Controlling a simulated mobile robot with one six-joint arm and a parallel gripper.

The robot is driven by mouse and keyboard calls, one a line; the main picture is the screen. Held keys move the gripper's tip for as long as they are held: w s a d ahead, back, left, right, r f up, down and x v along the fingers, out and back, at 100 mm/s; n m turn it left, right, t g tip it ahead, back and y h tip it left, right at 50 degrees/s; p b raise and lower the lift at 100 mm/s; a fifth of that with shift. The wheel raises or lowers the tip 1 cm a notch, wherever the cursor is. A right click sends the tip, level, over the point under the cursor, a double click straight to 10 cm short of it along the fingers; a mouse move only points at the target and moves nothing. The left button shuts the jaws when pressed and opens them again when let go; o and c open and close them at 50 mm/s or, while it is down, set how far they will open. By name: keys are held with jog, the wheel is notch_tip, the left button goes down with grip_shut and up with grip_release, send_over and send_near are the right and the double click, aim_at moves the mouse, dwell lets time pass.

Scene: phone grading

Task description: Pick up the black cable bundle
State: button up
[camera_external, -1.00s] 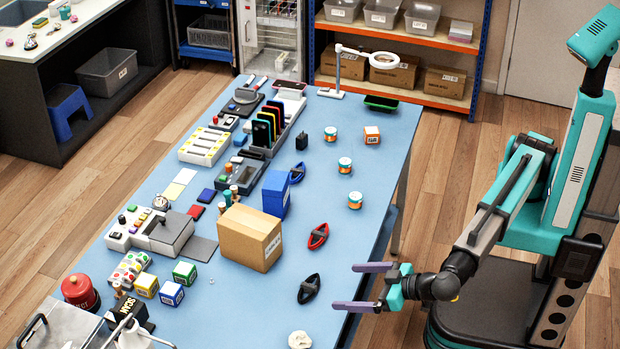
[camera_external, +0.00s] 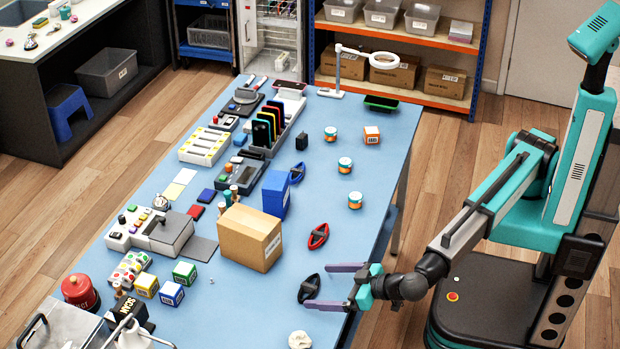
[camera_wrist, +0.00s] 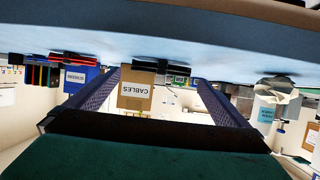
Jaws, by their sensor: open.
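The black cable bundle (camera_external: 309,288) lies on the blue table near its right edge, in front of the red cable bundle (camera_external: 318,236). My gripper (camera_external: 319,286) is open and empty, with its two long purple fingers pointing left over the table edge. Its fingertips are close to the black bundle, one toward each end; I cannot tell whether the lower one touches it. In the upside-down wrist view, the black bundle (camera_wrist: 160,66) shows between and beyond the fingertips, with the cardboard box labelled CABLES (camera_wrist: 134,91) behind it.
The cardboard box (camera_external: 250,238) stands beyond the bundles, with a blue box (camera_external: 276,194) behind it. A crumpled white thing (camera_external: 300,340) lies at the front. A blue cable bundle (camera_external: 298,172) lies farther back. The table around the black bundle is mostly clear.

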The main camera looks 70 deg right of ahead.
aim_at(309, 285)
jog(key=shift+p+x, duration=0.7)
jog(key=shift+x, duration=1.95)
jog(key=shift+a, duration=0.1)
jog(key=shift+c, duration=0.3)
jog(key=c, duration=0.9)
jog(key=shift+o, duration=0.2)
jog(key=shift+r, duration=0.15)
